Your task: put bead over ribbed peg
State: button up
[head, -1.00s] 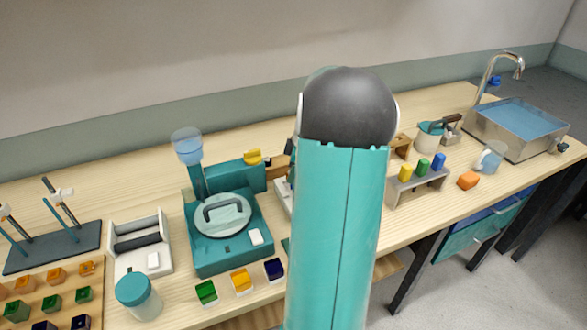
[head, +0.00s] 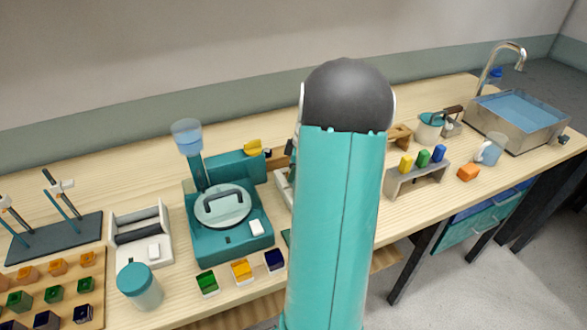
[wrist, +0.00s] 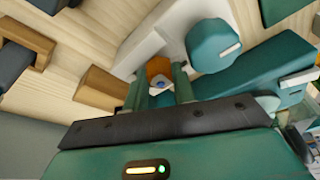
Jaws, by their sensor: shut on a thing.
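In the wrist view my gripper (wrist: 160,82) has its two teal fingers close together around a small orange piece (wrist: 158,66). It is probably the bead, though its shape is mostly hidden. A small pale piece with a blue spot (wrist: 158,83) shows between the fingers, nearer the palm. A white frame-like fixture (wrist: 128,52) is close behind the fingertips. I cannot make out a ribbed peg for certain in either view. In the head view my own arm hides the gripper and what it holds.
A teal machine (head: 232,240) with a round handled lid stands left of my arm. A grey stand (head: 418,178) with yellow, green and blue pieces, an orange block (head: 468,173), a clear mug (head: 490,152) and a sink (head: 515,120) are to the right.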

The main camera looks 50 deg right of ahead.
dwell(0.3)
jog(key=o, duration=1)
jog(key=shift+o, duration=0.2)
jog(key=shift+s+d+r, duration=0.1)
jog(key=shift+d+r, duration=0.15)
jog(key=shift+r, duration=0.3)
jog(key=v, duration=1.2)
jog(key=shift+a+r, duration=0.3)
jog(key=shift+r, duration=0.1)
